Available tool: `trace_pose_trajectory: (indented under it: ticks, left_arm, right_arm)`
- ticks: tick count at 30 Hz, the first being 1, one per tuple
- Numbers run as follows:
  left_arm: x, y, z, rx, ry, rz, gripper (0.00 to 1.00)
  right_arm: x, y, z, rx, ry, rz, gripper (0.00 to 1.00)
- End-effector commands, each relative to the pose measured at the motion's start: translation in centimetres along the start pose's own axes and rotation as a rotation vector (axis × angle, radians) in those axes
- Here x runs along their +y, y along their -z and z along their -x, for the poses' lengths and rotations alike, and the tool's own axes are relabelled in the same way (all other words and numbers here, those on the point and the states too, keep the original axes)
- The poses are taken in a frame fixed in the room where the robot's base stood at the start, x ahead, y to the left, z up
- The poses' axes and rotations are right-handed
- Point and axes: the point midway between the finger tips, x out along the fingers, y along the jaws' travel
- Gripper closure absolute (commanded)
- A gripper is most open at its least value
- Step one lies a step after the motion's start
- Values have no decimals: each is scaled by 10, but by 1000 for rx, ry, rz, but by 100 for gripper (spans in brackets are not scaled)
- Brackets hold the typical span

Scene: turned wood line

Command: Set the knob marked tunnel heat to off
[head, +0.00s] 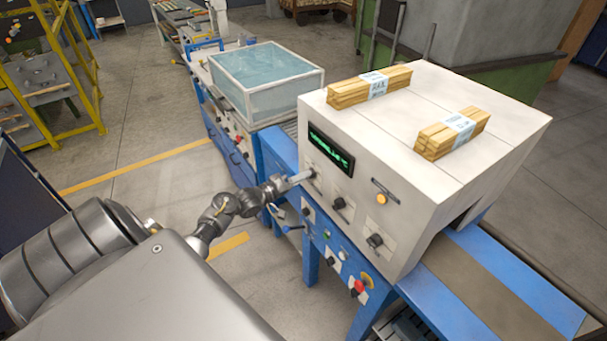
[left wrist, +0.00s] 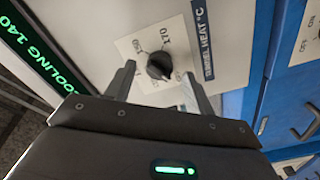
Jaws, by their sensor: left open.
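The tunnel heat knob (left wrist: 159,66) is a small black round knob on a pale dial plate (left wrist: 137,46). A label reading "TUNNEL HEAT °C" (left wrist: 204,40) runs beside it. The plate shows 170 and another number; I cannot tell exactly where the knob points. My left gripper (left wrist: 160,74) is open, with one finger on each side of the knob; I cannot tell whether they touch it. In the head view, my left gripper (head: 302,176) reaches the front of the white machine (head: 400,225), below its display, and mostly hides this knob.
The green-lit display (head: 331,150) shows "COOLING 140" in the left wrist view. Other black knobs (head: 339,203) (head: 375,240) and an orange control (head: 381,199) sit to the right. A red knob (head: 357,287) is on the blue frame below. Wood bundles (head: 350,92) lie on top.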

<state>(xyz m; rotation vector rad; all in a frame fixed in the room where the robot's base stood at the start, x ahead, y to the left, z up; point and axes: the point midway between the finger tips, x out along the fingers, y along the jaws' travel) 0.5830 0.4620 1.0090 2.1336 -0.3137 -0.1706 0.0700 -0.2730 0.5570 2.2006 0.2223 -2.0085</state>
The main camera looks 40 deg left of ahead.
Motion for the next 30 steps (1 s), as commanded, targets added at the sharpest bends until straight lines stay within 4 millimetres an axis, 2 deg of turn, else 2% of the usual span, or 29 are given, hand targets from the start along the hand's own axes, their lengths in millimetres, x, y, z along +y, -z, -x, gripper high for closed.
trace_pose_trajectory:
  ticks: [6,13,18,30]
  left_arm:
    - [-4,-3,46,-3,3,-2,46]
    - [-2,-2,81,-2,1,-1,46]
    - [-1,-1,92,-2,0,0,46]
    - [0,0,92,-1,1,0,46]
  right_arm:
    - [0,-2,-15,0,0,0,100]
    - [1,-2,-24,0,-1,1,100]
    - [2,-3,-26,-1,-2,1,100]
    - [3,-3,-26,-1,-3,2,100]
